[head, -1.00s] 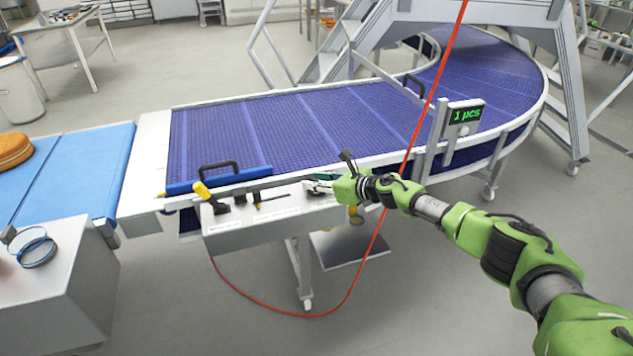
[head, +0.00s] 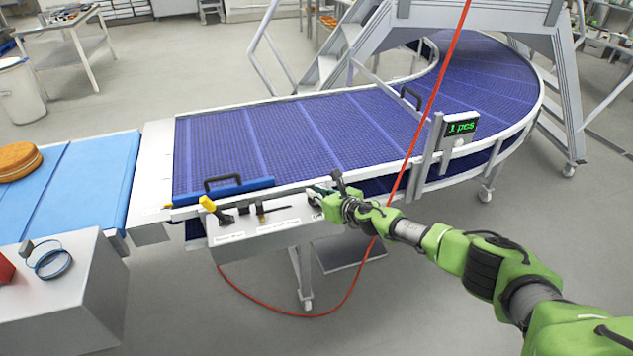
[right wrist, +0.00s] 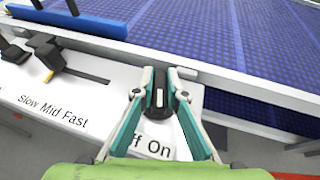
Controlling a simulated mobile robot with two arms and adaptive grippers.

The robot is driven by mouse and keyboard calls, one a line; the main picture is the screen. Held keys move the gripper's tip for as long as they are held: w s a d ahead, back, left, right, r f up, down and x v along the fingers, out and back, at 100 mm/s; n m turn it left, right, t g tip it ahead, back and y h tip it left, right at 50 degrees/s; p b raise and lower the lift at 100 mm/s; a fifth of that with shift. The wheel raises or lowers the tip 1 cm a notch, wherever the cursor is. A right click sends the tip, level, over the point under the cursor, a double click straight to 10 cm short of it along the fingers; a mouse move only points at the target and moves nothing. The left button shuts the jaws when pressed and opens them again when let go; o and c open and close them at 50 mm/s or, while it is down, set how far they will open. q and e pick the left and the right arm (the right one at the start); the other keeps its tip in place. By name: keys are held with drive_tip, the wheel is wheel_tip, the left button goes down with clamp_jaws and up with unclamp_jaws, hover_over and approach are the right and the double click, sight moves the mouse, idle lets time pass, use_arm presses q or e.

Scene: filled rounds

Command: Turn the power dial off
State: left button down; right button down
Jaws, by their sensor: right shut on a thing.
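The power dial (right wrist: 158,92) is a dark knob on the white control box (head: 232,243), above a label that reads "ff On", its first letter hidden. My right gripper (right wrist: 160,88) has its teal fingers on both sides of the dial, shut on it. In the head view the right gripper (head: 317,192) is at the right end of the box and hides the dial there. I cannot tell exactly which mark the dial points to. My left gripper is not in view.
A yellow-tipped black lever (head: 208,204) and a speed control labelled Slow, Mid, Fast (right wrist: 47,52) sit left of the dial. The blue conveyor (head: 300,130) runs behind the box. A red cable (head: 425,110) hangs close to my right arm. A display (head: 461,127) reads 1 pcs.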

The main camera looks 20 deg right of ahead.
drive_tip(key=m+h+p, duration=0.3)
drive_tip(key=shift+a+r+h, duration=0.15)
drive_tip(key=shift+r+h, duration=0.05)
drive_tip(key=shift+h, duration=0.1)
drive_tip(key=shift+f+m+h+p, duration=0.25)
drive_tip(key=shift+m+h+p, duration=0.25)
drive_tip(key=shift+m+h, duration=0.4)
drive_tip(key=m+h+b, duration=0.1)
drive_tip(key=m+h, duration=0.1)
drive_tip(key=shift+f+h, duration=0.2)
drive_tip(key=shift+h, duration=0.2)
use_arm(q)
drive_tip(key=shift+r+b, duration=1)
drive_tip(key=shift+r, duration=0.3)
use_arm(e)
drive_tip(key=shift+d+r+m+g+h, duration=0.15)
drive_tip(key=shift+m+g+h, duration=0.15)
drive_tip(key=shift+m+h, duration=0.3)
drive_tip(key=shift+d+m+g+h, duration=0.1)
drive_tip(key=shift+m+g+h, duration=0.2)
drive_tip(key=shift+m+h, duration=0.25)
drive_tip(key=c, duration=2)
unclamp_jaws()
drive_tip(key=shift+c, duration=0.2)
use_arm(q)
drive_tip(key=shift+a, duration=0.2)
